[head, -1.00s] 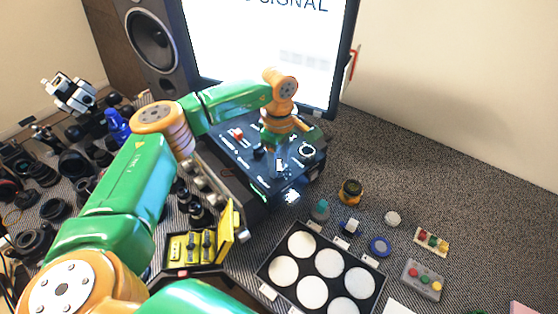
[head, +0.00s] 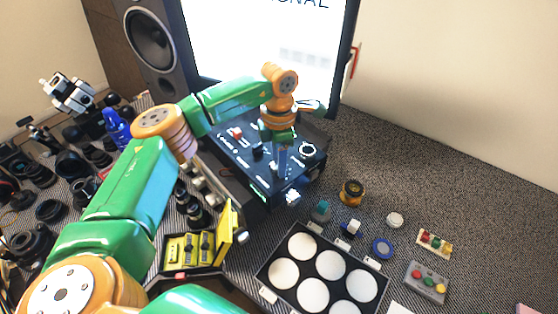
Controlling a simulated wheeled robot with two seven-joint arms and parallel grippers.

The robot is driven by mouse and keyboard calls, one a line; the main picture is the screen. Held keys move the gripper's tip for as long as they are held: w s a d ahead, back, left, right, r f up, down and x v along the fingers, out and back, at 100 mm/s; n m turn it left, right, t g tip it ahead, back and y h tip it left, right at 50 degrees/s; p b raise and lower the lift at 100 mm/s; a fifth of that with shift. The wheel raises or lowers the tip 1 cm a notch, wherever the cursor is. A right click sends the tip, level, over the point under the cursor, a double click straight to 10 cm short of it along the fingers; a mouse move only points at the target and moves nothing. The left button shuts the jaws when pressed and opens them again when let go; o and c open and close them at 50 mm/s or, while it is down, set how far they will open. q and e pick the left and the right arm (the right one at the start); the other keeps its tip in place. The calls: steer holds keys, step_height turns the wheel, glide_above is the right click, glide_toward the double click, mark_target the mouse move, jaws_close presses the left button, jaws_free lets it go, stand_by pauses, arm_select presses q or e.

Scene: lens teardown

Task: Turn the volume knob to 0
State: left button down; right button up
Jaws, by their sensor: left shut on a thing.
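A dark control panel (head: 232,152) with small knobs, switches and white markings sits below the monitor. My left gripper (head: 278,170) points down onto the front right part of the panel. It is shut on a small control there, which its fingers mostly hide. I cannot read the labels, so I cannot tell whether this is the volume knob or where it points. A round dial with a white ring (head: 308,150) is just right of the gripper, apart from it. A red switch (head: 236,132) and a black knob (head: 257,149) are to its left. My right gripper is not in view.
A monitor (head: 270,40) and a speaker (head: 150,40) stand behind the panel. Lens parts crowd the left. A yellow case (head: 202,247), a tray of white discs (head: 262,274) and a button box (head: 426,282) lie in front.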

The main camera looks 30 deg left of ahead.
arm_select(q)
steer(key=n, duration=1.2)
steer(key=shift+a+n+b, duration=0.1)
steer(key=shift+n+b, duration=0.3)
steer(key=n, duration=1.3)
steer(key=shift+a+r, duration=0.1)
steer(key=shift+n, duration=0.3)
steer(key=shift+c, duration=1.8)
jaws_free()
